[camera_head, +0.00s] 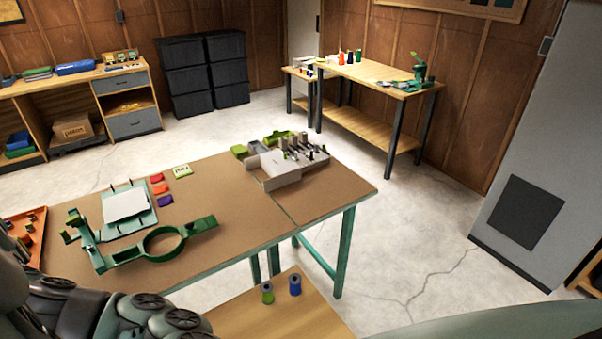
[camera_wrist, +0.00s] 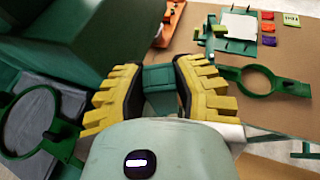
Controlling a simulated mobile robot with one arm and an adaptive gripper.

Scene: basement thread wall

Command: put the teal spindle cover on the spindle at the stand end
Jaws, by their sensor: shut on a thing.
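In the wrist view my gripper (camera_wrist: 160,88), with ribbed yellow fingers, is shut on a dark teal piece (camera_wrist: 160,76), which I take to be the spindle cover; the fingers hide its sides. A large dark green body (camera_wrist: 70,40) fills the upper left of that view, and I cannot tell whether it joins the held piece. In the head view a green stand (camera_head: 165,258) with a flat ring and upright end pieces lies on the brown table. It also shows in the wrist view (camera_wrist: 228,90). I cannot tell which upright is the spindle. My gripper is not visible in the head view.
A green pinned tray (camera_head: 148,218) with white paper, coloured cards (camera_head: 160,188) and an orange rack (camera_head: 36,222) lie near the stand. A grey rack (camera_head: 285,180) holds several cylinders. Two spools (camera_head: 267,293) stand on a lower wooden top. The brown table's middle is clear.

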